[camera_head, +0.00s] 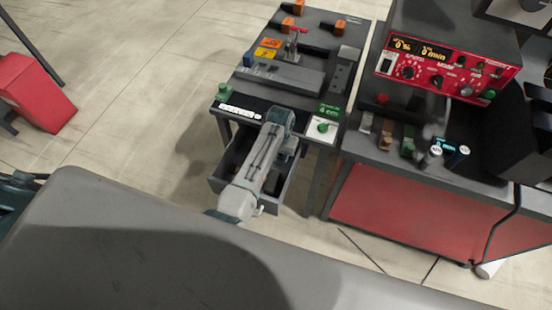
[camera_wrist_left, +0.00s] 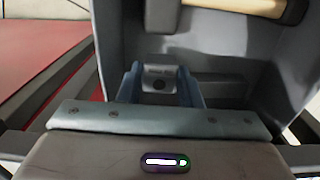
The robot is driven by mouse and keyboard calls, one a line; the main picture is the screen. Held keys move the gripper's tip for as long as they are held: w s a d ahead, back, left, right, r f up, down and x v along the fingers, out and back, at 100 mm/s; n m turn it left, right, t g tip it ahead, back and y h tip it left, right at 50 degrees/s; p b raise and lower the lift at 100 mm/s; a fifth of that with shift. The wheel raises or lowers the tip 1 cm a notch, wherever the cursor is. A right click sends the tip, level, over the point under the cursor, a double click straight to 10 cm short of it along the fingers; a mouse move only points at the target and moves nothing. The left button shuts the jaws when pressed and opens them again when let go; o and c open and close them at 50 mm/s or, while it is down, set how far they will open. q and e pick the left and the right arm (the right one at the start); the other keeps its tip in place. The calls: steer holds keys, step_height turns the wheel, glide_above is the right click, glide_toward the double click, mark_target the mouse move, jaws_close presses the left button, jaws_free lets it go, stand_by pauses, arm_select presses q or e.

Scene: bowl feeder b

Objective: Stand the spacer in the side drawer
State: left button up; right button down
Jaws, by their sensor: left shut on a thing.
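The side drawer (camera_head: 287,190) stands pulled out under the front of the small dark table. It also fills much of the left wrist view (camera_wrist_left: 298,65). My left gripper (camera_wrist_left: 160,88) is over or in the drawer, its two blue fingers pointing into it. They are shut on a small grey metal piece with a dark round hole, which looks like the spacer (camera_wrist_left: 160,74). I cannot tell whether the spacer touches the drawer floor. In the head view my left arm covers much of the drawer and hides the spacer. My right gripper is not in view.
A wooden handle (camera_wrist_left: 245,6) and a metal cylinder (camera_wrist_left: 162,15) lie in the drawer near the gripper. A grey fixture with a red-handled clamp (camera_head: 292,48) is on the tabletop. A red-fronted bench (camera_head: 400,215) with a control unit (camera_head: 447,75) stands at the right.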

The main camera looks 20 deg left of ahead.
mark_target(278, 160)
arm_select(q)
steer(key=f, duration=0.3)
steer(key=shift+a+f, duration=0.2)
steer(key=shift+f, duration=0.5)
steer(key=o, duration=0.7)
steer(key=shift+f, duration=0.15)
steer(key=shift+c, duration=0.2)
steer(key=o, duration=0.4)
steer(key=shift+o, duration=0.2)
steer(key=shift+d, duration=0.1)
steer(key=shift+r, duration=0.4)
step_height(278, 160, up, 10)
steer(key=shift+r+b, duration=0.15)
steer(key=shift+b, duration=0.2)
steer(key=shift+r, duration=0.65)
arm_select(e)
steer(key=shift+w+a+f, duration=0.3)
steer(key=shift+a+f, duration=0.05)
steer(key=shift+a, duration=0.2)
